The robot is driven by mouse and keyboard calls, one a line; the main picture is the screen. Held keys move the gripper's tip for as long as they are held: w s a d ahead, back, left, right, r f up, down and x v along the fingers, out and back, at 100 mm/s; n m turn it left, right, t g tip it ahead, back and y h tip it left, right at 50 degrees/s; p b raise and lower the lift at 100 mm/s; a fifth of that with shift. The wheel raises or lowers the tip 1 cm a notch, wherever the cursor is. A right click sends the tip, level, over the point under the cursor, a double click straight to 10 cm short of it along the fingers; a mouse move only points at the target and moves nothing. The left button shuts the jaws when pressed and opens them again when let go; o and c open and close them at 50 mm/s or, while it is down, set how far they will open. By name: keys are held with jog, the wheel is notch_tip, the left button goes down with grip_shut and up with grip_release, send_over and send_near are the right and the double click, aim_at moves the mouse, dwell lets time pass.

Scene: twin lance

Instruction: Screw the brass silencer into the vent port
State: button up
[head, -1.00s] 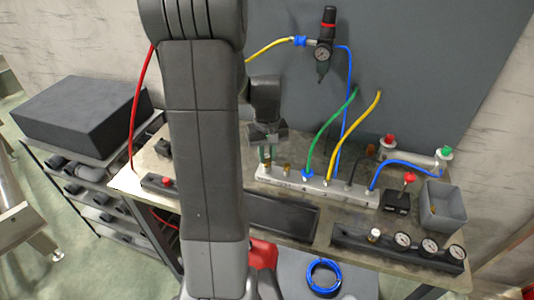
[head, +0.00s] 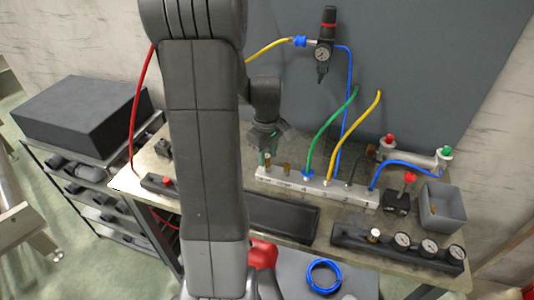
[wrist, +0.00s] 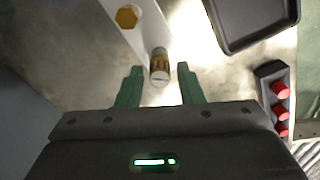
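My gripper (wrist: 160,84) has two green fingers spread apart. The brass silencer (wrist: 160,62) stands between and just beyond the fingertips, with a gap on each side. It has a brass body and a pale end.
A second brass fitting (head: 286,169) is beside it on the manifold. Green (head: 325,130) and yellow (head: 357,130) hoses rise farther right. A black tray (head: 283,216) lies in front. A grey bin (head: 443,207) and a gauge block (head: 398,247) stand at the right.

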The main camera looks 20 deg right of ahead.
jog(key=n, duration=0.5)
jog(key=shift+n, duration=0.3)
jog(key=n, duration=0.8)
jog(key=shift+n, duration=0.4)
jog(key=n, duration=0.4)
grip_shut()
jog(key=m, duration=2.5)
